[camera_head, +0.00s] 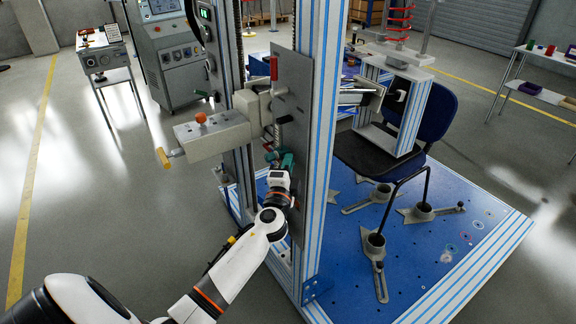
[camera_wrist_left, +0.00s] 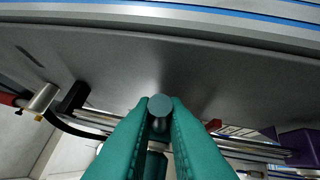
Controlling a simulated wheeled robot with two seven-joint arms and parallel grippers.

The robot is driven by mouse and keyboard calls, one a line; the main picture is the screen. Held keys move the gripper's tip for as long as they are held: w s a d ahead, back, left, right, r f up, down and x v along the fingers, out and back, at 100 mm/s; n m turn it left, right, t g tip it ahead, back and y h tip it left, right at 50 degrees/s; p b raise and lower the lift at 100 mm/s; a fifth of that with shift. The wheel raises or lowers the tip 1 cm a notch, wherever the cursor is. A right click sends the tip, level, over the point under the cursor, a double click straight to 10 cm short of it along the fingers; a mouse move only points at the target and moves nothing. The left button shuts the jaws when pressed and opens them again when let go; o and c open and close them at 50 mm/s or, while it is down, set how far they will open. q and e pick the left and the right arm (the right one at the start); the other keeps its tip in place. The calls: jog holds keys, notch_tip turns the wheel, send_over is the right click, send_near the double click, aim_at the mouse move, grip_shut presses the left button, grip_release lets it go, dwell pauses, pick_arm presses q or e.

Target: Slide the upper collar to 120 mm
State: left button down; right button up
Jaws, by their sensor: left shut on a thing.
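A tall grey plate (camera_head: 292,85) stands along the blue-striped upright, with a red handle (camera_head: 273,68) near its top and a black knob (camera_head: 284,119) below. I cannot tell for sure which part is the upper collar. What the knob joins to is hidden. My right gripper is not in view.
A grey box with an orange knob (camera_head: 201,118) and a yellow-tipped handle (camera_head: 165,157) sticks out left, above my left arm. The striped upright (camera_head: 318,170) stands close right. Floor at left is clear.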

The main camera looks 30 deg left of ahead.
pick_arm(q)
jog(key=c, duration=1.5)
grip_release()
jog(key=shift+o, duration=0.2)
jog(key=shift+s+f, duration=0.1)
jog(key=b+v, duration=0.2)
jog(key=v, duration=1)
jog(key=shift+b, duration=0.35)
